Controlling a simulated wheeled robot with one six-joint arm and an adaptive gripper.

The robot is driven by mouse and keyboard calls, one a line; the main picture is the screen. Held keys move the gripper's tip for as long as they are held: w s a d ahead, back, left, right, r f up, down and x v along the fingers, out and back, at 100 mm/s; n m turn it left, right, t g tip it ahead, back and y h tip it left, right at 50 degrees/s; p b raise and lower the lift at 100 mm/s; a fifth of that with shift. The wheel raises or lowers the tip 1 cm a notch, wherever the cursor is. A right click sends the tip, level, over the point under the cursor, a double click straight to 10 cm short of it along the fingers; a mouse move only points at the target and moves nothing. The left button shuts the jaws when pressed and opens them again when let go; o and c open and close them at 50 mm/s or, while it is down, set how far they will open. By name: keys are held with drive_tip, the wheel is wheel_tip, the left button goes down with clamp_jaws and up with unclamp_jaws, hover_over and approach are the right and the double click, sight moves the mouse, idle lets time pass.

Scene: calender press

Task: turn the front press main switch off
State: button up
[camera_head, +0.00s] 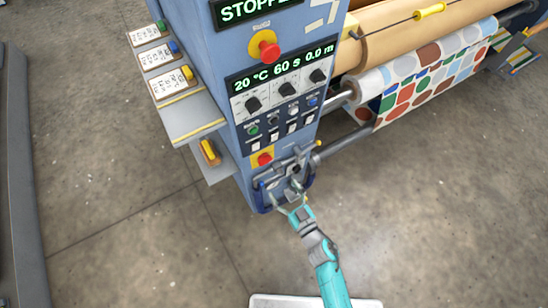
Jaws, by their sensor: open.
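The front of the blue press cabinet (236,110) faces me. Low on it is a red rotary knob on a yellow plate (262,159), which looks like the main switch; its exact setting is too small to read. My gripper (285,180) is open in front of the cabinet's lower part, just below and to the right of this switch. It appears empty and apart from the switch. The gripper partly hides the cabinet's lower front.
A red emergency-stop button (265,47) sits higher up, above a display (285,67) reading 20 °C, 60 s, 0.0 m. Below are black knobs (287,89) and small buttons (272,122). Rollers with patterned fabric (435,80) extend right. A side shelf (195,118) juts left.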

sight(267, 163)
drive_tip(key=x, duration=1.1)
drive_tip(key=shift+w+a, duration=0.2)
drive_tip(key=shift+w, duration=0.15)
drive_tip(key=c, duration=1.2)
